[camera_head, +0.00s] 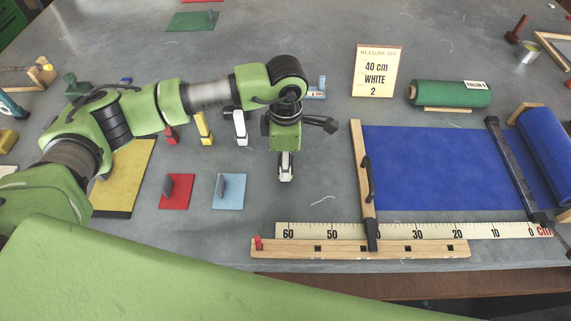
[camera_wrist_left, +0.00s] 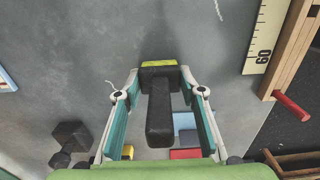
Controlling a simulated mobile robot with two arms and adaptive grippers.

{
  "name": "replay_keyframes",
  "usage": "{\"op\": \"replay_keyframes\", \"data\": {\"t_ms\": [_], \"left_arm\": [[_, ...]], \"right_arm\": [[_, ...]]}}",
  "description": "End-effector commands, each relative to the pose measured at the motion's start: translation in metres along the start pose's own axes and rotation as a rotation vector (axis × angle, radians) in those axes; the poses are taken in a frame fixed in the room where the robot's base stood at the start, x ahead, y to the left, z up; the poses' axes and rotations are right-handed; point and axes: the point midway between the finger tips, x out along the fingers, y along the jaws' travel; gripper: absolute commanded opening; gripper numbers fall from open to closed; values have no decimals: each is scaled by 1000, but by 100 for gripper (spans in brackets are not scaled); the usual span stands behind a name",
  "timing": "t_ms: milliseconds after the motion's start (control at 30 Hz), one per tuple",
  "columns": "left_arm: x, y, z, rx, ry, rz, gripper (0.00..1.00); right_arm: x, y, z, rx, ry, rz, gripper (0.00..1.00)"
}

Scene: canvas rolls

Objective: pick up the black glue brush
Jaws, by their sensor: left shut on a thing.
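The black glue brush (camera_wrist_left: 160,117) shows in the left wrist view, a dark block and handle with a yellow-green edge at its far end. My left gripper (camera_wrist_left: 160,92) is shut on it, with one finger on each side. In the head view my left gripper (camera_head: 286,170) points down over the bare grey table, between the light blue square and the wooden bar. The brush is mostly hidden there by the gripper, and its height above the table is hard to tell. My right gripper is not in view.
Red (camera_head: 170,134), yellow (camera_head: 203,128) and white (camera_head: 240,127) tools stand left of the gripper. Red (camera_head: 176,194) and light blue (camera_head: 230,194) squares lie nearer. Blue canvas (camera_head: 430,165), a ruler (camera_head: 400,231) and a sign (camera_head: 377,71) are at right.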

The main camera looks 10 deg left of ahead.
Motion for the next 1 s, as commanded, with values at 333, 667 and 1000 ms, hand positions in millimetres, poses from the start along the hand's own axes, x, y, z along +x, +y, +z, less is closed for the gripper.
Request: {"op": "replay_keyframes", "data": {"t_ms": [333, 667, 1000], "left_arm": [[-63, -38, -3, 6, -3, 8, 15], [-102, -107, -10, 5, -1, 5, 15], [-117, -138, -12, 1, 0, 2, 15]], "right_arm": [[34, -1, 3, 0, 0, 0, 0], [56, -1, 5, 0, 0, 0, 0], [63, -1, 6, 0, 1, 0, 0]]}}
